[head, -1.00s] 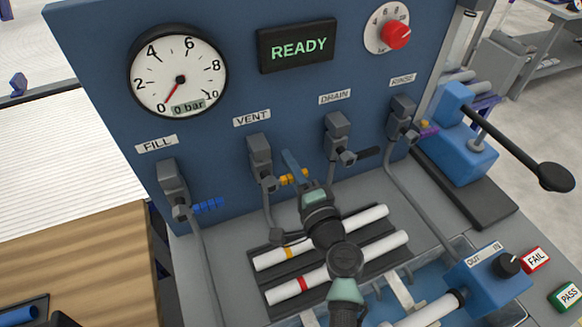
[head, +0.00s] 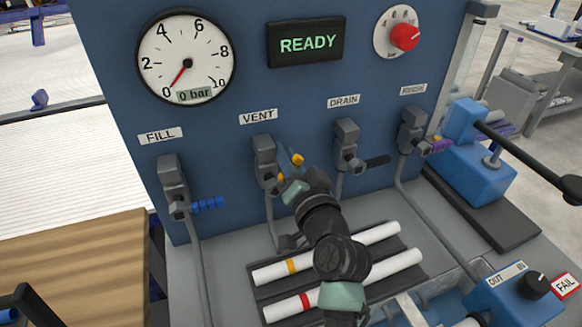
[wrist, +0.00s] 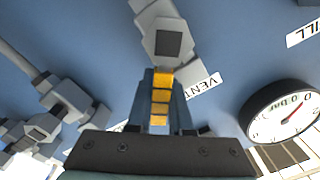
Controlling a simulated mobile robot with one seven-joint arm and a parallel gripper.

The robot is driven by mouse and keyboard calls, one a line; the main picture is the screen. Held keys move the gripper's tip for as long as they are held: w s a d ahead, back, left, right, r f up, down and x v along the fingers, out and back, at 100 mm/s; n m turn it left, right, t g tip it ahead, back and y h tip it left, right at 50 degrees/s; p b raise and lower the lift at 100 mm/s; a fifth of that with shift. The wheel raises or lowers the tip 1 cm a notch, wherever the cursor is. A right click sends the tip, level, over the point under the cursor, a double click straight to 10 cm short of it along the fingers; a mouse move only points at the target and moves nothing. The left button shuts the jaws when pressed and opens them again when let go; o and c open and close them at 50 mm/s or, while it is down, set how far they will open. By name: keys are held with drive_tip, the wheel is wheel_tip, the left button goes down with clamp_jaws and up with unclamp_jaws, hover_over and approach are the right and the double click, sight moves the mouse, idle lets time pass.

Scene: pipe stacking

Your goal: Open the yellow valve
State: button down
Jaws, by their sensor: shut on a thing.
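The yellow valve handle (head: 297,160) belongs to the grey VENT valve (head: 264,150) on the blue panel. In the head view its tip slants up and to the right, partly hidden by my gripper (head: 290,166). In the wrist view the segmented yellow handle (wrist: 161,98) lies lengthwise between my two blue-grey fingers (wrist: 162,84), which are shut on it. The grey valve body (wrist: 168,42) is just beyond the fingertips.
The FILL valve's blue handle (head: 207,204), the DRAIN valve's black handle (head: 377,162) and the RINSE valve's purple handle (head: 441,145) are on the same panel. White pipes (head: 372,275) lie below my arm. The gauge (head: 186,56) reads about zero.

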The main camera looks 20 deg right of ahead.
drive_tip(key=n+b, duration=0.1)
drive_tip(key=a+n+b, duration=0.1)
drive_tip(key=n, duration=0.1)
drive_tip(key=n+b, duration=0.1)
drive_tip(key=shift+a+r+n, duration=0.3)
drive_tip(key=shift+a, duration=0.1)
drive_tip(key=shift+s+a+r+n+b, duration=0.1)
drive_tip(key=shift+a+n+b, duration=0.35)
drive_tip(key=shift+n, duration=0.35)
drive_tip(key=shift+a+r+n+b, duration=0.1)
drive_tip(key=shift+a+n+b, duration=0.2)
drive_tip(key=shift+n+b, duration=0.4)
drive_tip(key=c, duration=0.8)
unclamp_jaws()
drive_tip(key=shift+a+r, duration=0.1)
drive_tip(key=s, duration=1.3)
drive_tip(key=shift+d+b, duration=0.25)
drive_tip(key=shift+b, duration=0.05)
